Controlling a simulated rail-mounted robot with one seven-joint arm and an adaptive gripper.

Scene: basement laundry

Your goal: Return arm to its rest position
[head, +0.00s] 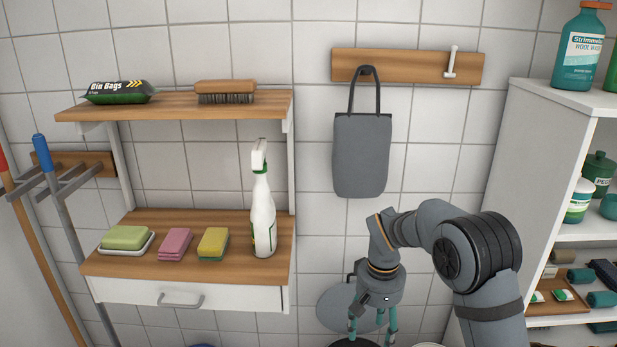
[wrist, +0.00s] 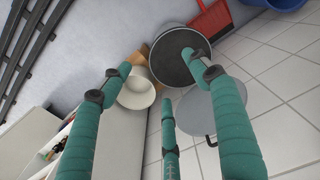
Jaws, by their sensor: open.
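My gripper (head: 372,328) hangs at the lower middle of the head view, fingers pointing down and spread apart. In the wrist view its teal fingers (wrist: 158,85) are apart with nothing held between them. My arm comes in from the lower right and bends over to the gripper. The gripper is in front of the tiled wall, right of the wooden shelf unit, and below the hanging grey bag (head: 362,155).
A round bin (wrist: 172,62), its grey lid (wrist: 195,112), a white bowl (wrist: 136,92) and a red dustpan (wrist: 211,20) are below. A spray bottle (head: 262,215) stands on the lower shelf (head: 190,268). A white shelf cabinet (head: 535,120) stands at the right.

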